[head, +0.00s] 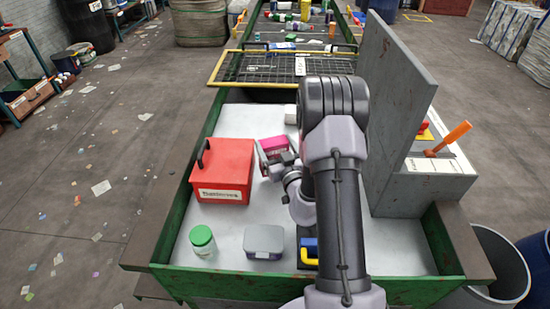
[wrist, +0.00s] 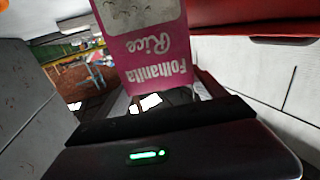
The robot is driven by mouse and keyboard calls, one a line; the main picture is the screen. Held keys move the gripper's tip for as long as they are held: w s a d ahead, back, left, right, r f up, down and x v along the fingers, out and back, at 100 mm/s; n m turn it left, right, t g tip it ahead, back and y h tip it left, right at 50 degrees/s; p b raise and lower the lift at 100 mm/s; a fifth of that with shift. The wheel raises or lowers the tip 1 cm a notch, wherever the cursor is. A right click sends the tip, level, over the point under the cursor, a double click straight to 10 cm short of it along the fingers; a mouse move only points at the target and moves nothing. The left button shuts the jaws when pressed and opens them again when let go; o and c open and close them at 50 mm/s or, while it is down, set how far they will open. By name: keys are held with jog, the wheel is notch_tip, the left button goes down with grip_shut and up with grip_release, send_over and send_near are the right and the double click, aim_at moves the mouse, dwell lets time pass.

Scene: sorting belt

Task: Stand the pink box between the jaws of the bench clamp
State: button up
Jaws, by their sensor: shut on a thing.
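The pink box (head: 274,143) is in my gripper (head: 270,158), over the white table top just right of the red box. The box also shows in the wrist view (wrist: 150,58), with a white-grey panel and the words "Folhanita Rice" upside down. My gripper is shut on it; its fingers are partly hidden. A blue and yellow device (head: 308,248) at the front of the table, partly behind my arm, may be the bench clamp. I cannot make out its jaws.
A red box with a handle (head: 222,172) stands left of my gripper. A green-lidded jar (head: 203,241) and a grey-lidded tin (head: 264,241) stand at the front left. A tall grey panel (head: 396,85) rises at the right. Green walls (head: 178,222) edge the table.

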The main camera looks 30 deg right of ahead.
aim_at(274, 150)
notch_tip(274, 150, down, 3)
jog(key=shift+f+b, duration=0.1)
jog(key=shift+b, duration=0.5)
jog(key=shift+r, duration=0.25)
jog(key=o, duration=1.6)
jog(key=shift+f, duration=0.1)
